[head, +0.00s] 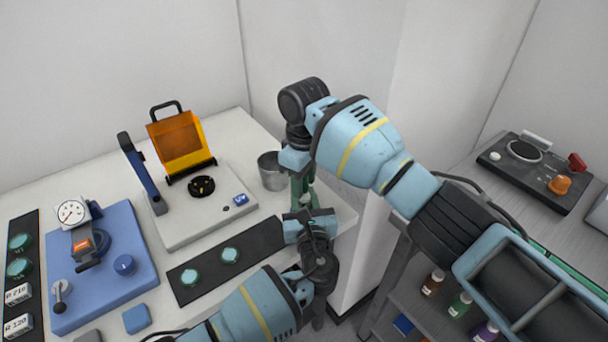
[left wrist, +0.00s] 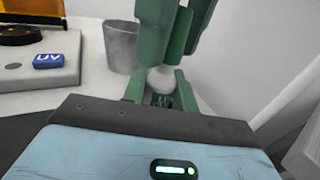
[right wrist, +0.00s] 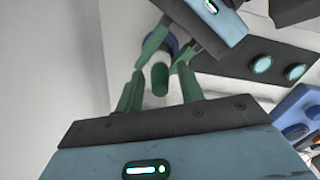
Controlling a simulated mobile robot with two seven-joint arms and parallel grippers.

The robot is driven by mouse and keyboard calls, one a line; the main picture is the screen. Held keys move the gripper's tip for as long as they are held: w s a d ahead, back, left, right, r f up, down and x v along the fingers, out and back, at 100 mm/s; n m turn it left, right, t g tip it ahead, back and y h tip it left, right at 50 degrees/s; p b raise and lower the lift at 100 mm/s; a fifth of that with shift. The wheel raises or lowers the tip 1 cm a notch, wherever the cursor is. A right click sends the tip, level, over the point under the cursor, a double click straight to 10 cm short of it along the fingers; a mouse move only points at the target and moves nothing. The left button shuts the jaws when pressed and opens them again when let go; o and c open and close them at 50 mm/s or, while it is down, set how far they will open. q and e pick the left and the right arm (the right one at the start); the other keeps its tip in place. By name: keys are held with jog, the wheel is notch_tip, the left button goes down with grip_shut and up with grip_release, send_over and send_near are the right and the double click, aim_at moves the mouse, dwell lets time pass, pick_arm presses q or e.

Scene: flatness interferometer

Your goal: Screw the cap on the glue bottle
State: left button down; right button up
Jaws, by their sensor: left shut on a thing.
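My left gripper (left wrist: 160,88) is shut on a small white rounded thing (left wrist: 162,78), which looks like the glue bottle. My right gripper (head: 303,180) comes down from above over it, and its green fingers also show in the left wrist view (left wrist: 172,50). In the right wrist view the right fingers (right wrist: 160,75) stand apart. A green upright cylinder (right wrist: 160,80), probably the cap or top of the bottle, sits between them with a gap on each side. A blue part shows behind it. Whether the cap is seated cannot be told.
A grey metal cup (head: 271,172) stands just left of the grippers. The interferometer base (head: 190,222) with its orange shield (head: 178,143) is further left, near a blue gauge stand (head: 115,265). The bench's right edge is close. Small bottles (head: 460,304) stand on a lower shelf at right.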

grip_shut()
dwell(0.3)
jog(key=m, duration=0.8)
jog(key=shift+m, duration=0.3)
jog(key=shift+o, duration=0.5)
grip_release()
notch_tip(320, 180, up, 12)
